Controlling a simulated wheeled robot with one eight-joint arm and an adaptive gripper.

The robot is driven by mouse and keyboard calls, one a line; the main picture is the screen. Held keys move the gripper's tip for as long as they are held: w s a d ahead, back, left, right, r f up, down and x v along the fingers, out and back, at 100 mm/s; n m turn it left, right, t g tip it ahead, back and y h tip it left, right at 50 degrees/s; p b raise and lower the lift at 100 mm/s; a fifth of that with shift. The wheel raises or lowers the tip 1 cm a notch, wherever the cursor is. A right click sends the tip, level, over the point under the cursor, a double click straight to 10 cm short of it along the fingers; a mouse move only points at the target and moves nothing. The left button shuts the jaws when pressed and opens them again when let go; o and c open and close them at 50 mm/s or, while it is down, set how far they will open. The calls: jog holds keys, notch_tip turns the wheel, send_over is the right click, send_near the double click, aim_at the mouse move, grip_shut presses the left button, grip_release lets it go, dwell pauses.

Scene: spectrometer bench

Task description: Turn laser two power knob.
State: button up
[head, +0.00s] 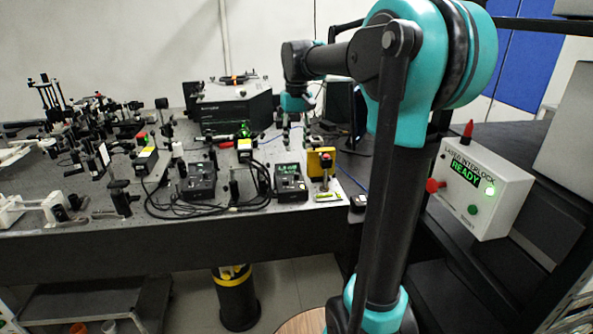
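Two black laser control boxes stand near the front edge of the optical bench, a left box (199,182) and a right box (290,182). Each has a small green-lit display and small controls on its face. Which box is laser two, and its power knob, are too small to make out. My gripper (289,127) hangs below the teal wrist, above the bench behind the right box. It is small and dark against the equipment, and its fingers cannot be told apart. It appears apart from both boxes.
Black cables loop on the bench around the left box. A yellow device (321,162) stands right of the right box. A large black spectrometer (230,108) is behind. A white laser interlock box (482,190) reads READY. Crowded optics (95,130) fill the left side.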

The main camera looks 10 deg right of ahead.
aim_at(297, 173)
notch_tip(297, 173, down, 10)
jog(key=shift+f, duration=0.1)
jog(key=shift+c, duration=0.6)
grip_shut()
